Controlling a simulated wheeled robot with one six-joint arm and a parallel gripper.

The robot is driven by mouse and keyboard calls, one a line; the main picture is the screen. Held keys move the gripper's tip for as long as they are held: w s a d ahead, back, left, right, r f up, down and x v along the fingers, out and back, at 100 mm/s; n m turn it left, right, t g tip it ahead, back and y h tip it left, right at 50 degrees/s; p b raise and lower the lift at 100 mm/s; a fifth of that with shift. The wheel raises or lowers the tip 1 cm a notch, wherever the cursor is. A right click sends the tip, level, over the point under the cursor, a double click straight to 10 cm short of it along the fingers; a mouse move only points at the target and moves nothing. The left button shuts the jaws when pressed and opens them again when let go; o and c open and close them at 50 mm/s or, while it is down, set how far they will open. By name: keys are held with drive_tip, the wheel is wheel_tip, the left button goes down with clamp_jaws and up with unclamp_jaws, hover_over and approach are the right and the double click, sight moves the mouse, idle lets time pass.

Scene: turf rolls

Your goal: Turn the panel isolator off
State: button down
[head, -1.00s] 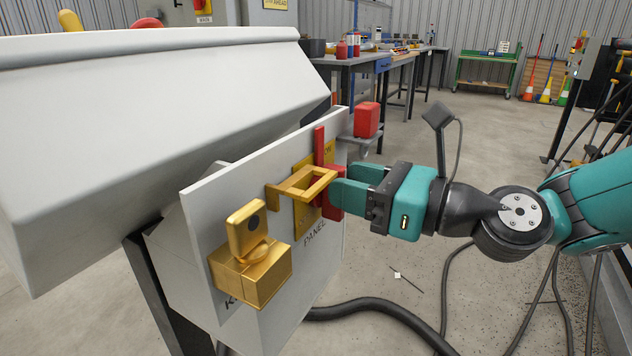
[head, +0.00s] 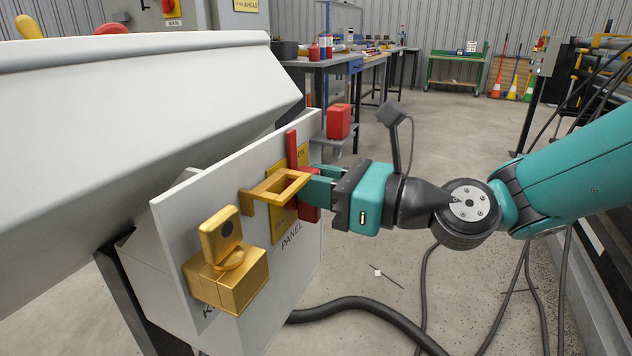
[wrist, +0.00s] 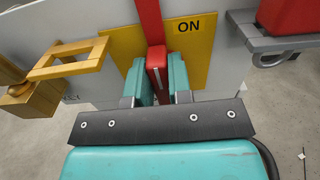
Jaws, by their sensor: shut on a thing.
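The panel isolator has a yellow plate (head: 277,222) on a pale panel, with a red lever (head: 292,150) standing upright on it. The word ON shows beside the lever's upper part in the wrist view; lettering lower on the plate is partly covered. My gripper (wrist: 156,82) is shut on the lever's red grip (wrist: 156,60), with a teal finger on each side. In the head view my gripper (head: 312,188) reaches the grip from the right.
A brass bracket (head: 262,193) sticks out just left of the lever. A brass block with a knob (head: 228,270) is lower left on the panel. A red box on a grey bracket (head: 338,122) stands behind at right.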

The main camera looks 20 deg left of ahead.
drive_tip(key=n, duration=0.4)
drive_tip(key=shift+s+p, duration=0.35)
drive_tip(key=shift+s+a+f+n+b, duration=0.1)
drive_tip(key=shift+s+f+n+b, duration=0.2)
drive_tip(key=shift+n+b, duration=1.3)
drive_tip(key=shift+s+d+f+n+b, duration=0.1)
drive_tip(key=shift+f+n+b, duration=0.25)
drive_tip(key=shift+n, duration=2.6)
drive_tip(key=shift+s+a+f+n+b, duration=0.1)
drive_tip(key=shift+s+f+n+b, duration=0.2)
drive_tip(key=shift+n+b, duration=1.3)
drive_tip(key=shift+w+n+p, duration=0.1)
drive_tip(key=shift+n+p, duration=0.5)
drive_tip(key=shift+n, duration=0.25)
drive_tip(key=c, duration=1)
unclamp_jaws()
drive_tip(key=shift+c, duration=0.2)
